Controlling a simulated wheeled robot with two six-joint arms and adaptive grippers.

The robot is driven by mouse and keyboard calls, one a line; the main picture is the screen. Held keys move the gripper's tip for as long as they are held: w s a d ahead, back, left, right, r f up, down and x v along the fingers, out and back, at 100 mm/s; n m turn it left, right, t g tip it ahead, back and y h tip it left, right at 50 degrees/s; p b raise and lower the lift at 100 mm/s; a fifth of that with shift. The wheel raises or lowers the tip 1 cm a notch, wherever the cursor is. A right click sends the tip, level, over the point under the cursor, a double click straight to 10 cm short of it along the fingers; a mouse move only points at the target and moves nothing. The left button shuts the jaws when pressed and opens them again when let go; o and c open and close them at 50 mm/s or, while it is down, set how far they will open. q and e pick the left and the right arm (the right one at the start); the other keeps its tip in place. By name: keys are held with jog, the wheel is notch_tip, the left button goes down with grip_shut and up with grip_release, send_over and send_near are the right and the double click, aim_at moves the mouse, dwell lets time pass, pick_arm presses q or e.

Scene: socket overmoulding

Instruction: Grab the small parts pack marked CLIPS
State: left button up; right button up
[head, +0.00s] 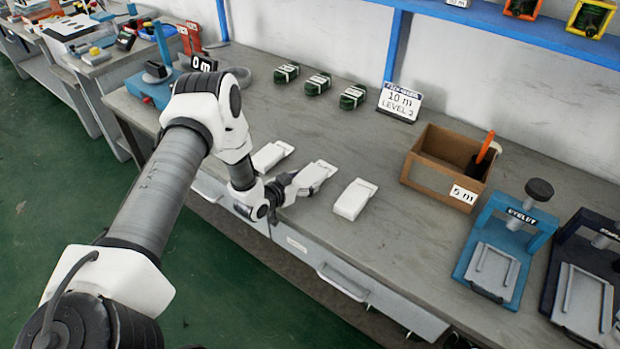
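Three white packs lie in a row near the bench's front edge: a left one (270,156), a middle one (316,174) and a right one (353,199). I cannot read CLIPS on any of them. My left gripper (289,187) is at the near end of the middle pack, low over the bench. Its fingers meet or overlap that pack's end, and I cannot tell whether they are shut on it. My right gripper is not in view.
Several dark green bundles with white labels (317,84) lie at the back beside a "10 m LEVEL 2" sign (399,102). A cardboard box (440,165) marked 5 m and a blue press (505,250) stand to the right. Grey bench top is clear between.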

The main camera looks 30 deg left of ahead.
pick_arm(q)
jog(key=shift+c, duration=1.2)
